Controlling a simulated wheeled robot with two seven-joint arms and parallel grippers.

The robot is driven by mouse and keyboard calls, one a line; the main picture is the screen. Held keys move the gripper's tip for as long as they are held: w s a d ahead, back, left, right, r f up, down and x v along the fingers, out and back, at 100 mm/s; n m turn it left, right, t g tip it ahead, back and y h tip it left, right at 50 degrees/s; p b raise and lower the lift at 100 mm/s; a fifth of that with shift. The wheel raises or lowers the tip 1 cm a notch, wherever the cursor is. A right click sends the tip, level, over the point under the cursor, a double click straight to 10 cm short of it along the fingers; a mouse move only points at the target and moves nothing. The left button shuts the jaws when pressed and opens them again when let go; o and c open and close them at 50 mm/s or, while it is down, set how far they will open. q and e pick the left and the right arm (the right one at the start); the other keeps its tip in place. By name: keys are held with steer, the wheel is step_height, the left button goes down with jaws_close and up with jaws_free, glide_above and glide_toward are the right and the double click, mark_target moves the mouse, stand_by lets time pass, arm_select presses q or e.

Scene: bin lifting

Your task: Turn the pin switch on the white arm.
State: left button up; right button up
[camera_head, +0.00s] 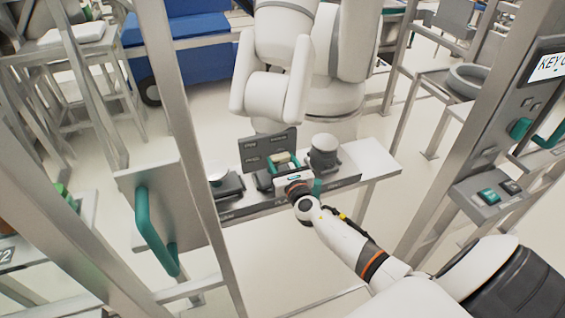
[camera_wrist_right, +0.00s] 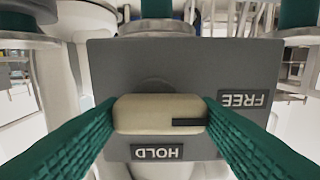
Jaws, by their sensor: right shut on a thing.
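The pin switch is a beige knob (camera_wrist_right: 150,112) on a dark grey plate (camera_wrist_right: 110,70) in the right wrist view. A black mark lies level along its right end. The plate has a FREE label (camera_wrist_right: 242,99) on the right and a HOLD label (camera_wrist_right: 157,152) below the knob; both read upside down. My right gripper (camera_wrist_right: 160,114) has its teal fingers against both ends of the knob. In the head view my right gripper (camera_head: 283,160) reaches the small bench, just in front of the white arm (camera_head: 280,60). My left gripper is not seen.
A grey bench (camera_head: 370,165) holds the plate, a round white-grey fixture (camera_head: 323,150) and dark blocks at left. Metal posts (camera_head: 190,130) stand left and right. A panel with a teal handle (camera_head: 152,232) is at left; a button box (camera_head: 488,197) is at right.

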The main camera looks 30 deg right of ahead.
steer(key=shift+m, duration=0.3)
steer(key=m+b, duration=0.2)
steer(key=m, duration=0.1)
steer(key=shift+f, duration=0.1)
steer(key=m+b, duration=0.2)
steer(key=m, duration=0.5)
steer(key=m+b, duration=0.1)
steer(key=m, duration=0.1)
steer(key=shift+d+r+m, duration=0.15)
steer(key=shift+r+m, duration=0.05)
steer(key=shift+m, duration=0.2)
steer(key=m, duration=0.4)
steer(key=shift+s, duration=0.1)
steer(key=shift+m, duration=0.4)
steer(key=o, duration=1)
steer(key=shift+d, duration=0.1)
